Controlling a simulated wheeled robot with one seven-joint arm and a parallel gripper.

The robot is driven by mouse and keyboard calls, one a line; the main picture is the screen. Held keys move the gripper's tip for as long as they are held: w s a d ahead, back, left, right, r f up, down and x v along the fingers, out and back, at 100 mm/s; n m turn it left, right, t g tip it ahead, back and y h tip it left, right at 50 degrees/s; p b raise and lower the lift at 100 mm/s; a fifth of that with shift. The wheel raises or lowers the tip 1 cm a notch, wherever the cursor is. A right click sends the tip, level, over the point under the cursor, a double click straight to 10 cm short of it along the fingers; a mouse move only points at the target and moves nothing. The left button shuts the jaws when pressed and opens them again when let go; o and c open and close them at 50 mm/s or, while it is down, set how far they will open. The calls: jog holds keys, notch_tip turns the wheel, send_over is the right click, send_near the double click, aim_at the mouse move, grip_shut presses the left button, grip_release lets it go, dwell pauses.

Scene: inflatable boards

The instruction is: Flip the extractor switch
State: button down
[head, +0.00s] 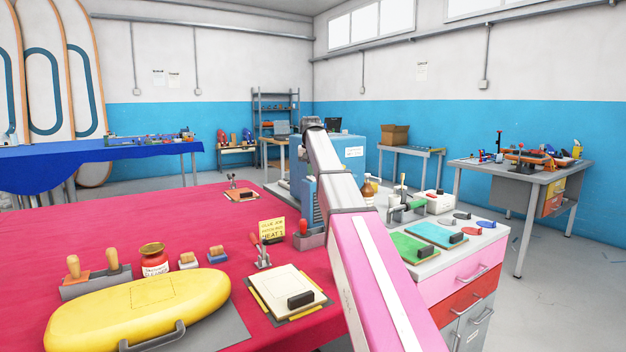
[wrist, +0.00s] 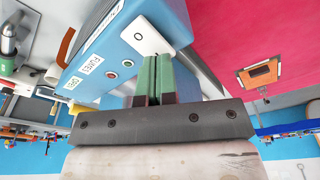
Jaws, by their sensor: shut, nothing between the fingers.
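In the wrist view a blue box (wrist: 110,62) carries a label that seems to read FUMES and small round buttons or lamps. A white switch plate (wrist: 147,36) with a small dark ring mark is on its face. My gripper (wrist: 158,60) has its green fingers shut and empty, with the tips right at the edge of the white plate. I cannot tell whether they touch it. In the head view a blue cabinet (head: 350,153) with a white label stands behind my arm. My gripper is hidden there behind my arm.
The red table (head: 190,215) holds a yellow board bag (head: 140,310), a jar (head: 154,258), a yellow sign (head: 271,231) and a pad (head: 287,292). A bench with pink drawers (head: 465,280) holds green and blue sheets and a bottle.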

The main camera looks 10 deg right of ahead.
jog(key=shift+f, duration=0.4)
dwell(0.3)
jog(key=shift+r, duration=3.55)
